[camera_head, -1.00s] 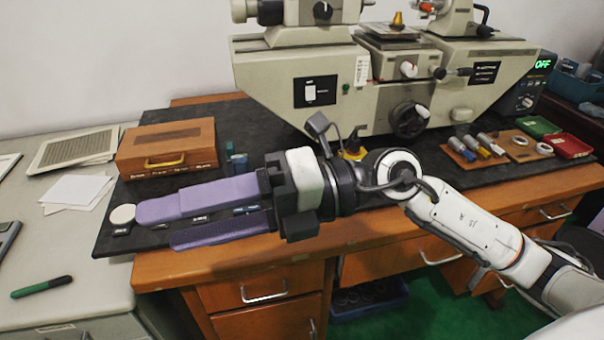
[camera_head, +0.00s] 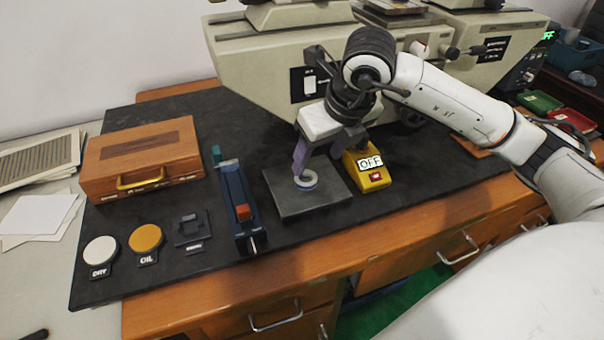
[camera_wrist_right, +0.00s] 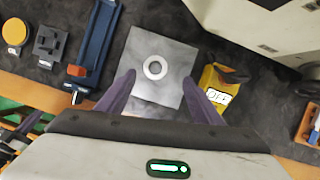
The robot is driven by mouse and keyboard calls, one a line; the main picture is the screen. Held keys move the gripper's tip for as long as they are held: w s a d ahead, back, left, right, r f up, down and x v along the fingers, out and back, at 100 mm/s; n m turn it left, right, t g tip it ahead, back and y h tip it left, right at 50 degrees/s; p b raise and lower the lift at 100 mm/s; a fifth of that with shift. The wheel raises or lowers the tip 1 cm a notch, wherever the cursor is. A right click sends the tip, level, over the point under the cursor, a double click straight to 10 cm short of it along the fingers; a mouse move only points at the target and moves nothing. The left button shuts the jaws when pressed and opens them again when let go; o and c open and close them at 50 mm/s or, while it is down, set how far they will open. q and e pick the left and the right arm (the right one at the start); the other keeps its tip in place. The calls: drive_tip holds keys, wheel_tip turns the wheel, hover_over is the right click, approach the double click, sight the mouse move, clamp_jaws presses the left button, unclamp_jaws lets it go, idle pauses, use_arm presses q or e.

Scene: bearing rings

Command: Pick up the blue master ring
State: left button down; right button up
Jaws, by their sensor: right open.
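A small ring (camera_head: 306,180) with a bluish-white look lies flat on a square grey plate (camera_head: 285,206) on the black mat. In the right wrist view the ring (camera_wrist_right: 155,67) looks pale grey and lies near the middle of the plate (camera_wrist_right: 140,95). My right gripper (camera_head: 303,170) points down over the plate, with a purple finger close to the ring in the head view. In the right wrist view its two fingers (camera_wrist_right: 159,78) are apart, one on each side of the ring's line, with nothing between them gripped. My left gripper is not in view.
A yellow box marked OFF (camera_head: 372,170) stands right of the plate. A blue tool with a red slider (camera_head: 238,205) stands left of it. A wooden case (camera_head: 143,160), DRY pad (camera_head: 101,250) and OIL pad (camera_head: 145,239) are further left. The large measuring machine (camera_head: 260,60) stands behind.

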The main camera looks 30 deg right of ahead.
drive_tip(key=shift+w+f, duration=0.2)
drive_tip(key=shift+f, duration=0.45)
drive_tip(key=x, duration=0.3)
drive_tip(key=p+x, duration=0.1)
drive_tip(key=shift+w+a+f, duration=0.1)
drive_tip(key=shift+a+f, duration=0.15)
drive_tip(key=shift+a, duration=0.15)
drive_tip(key=shift+w+f, duration=0.15)
drive_tip(key=shift+f, duration=0.1)
drive_tip(key=c, duration=1.2)
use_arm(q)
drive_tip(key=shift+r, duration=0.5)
use_arm(e)
drive_tip(key=shift+c, duration=0.2)
drive_tip(key=shift+r, duration=0.1)
